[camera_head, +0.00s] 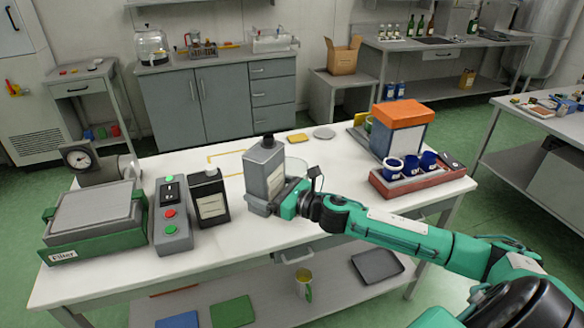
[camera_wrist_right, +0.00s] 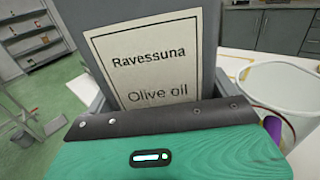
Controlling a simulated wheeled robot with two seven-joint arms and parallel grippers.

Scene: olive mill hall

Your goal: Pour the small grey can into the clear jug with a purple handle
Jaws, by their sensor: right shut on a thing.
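The small grey can (camera_head: 263,165) is upright with a dark cap and a pale label. In the right wrist view the can (camera_wrist_right: 150,20) fills the middle, and its label reads "Ravessuna Olive oil". My right gripper (camera_head: 266,203) is shut on the can's lower part. I cannot tell whether the can's base touches the table. The clear jug (camera_head: 297,184) stands just behind and right of the can, partly hidden by the can and gripper. In the right wrist view the jug (camera_wrist_right: 268,82) is at the right with its purple handle (camera_wrist_right: 273,128). My left gripper is not in view.
On the white table (camera_head: 325,222), a black can (camera_head: 209,197) and a button box (camera_head: 172,215) stand left of the grey can. A green-based device (camera_head: 92,220) and a gauge (camera_head: 78,158) are further left. Blue cups (camera_head: 393,168) sit in a red tray at the right.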

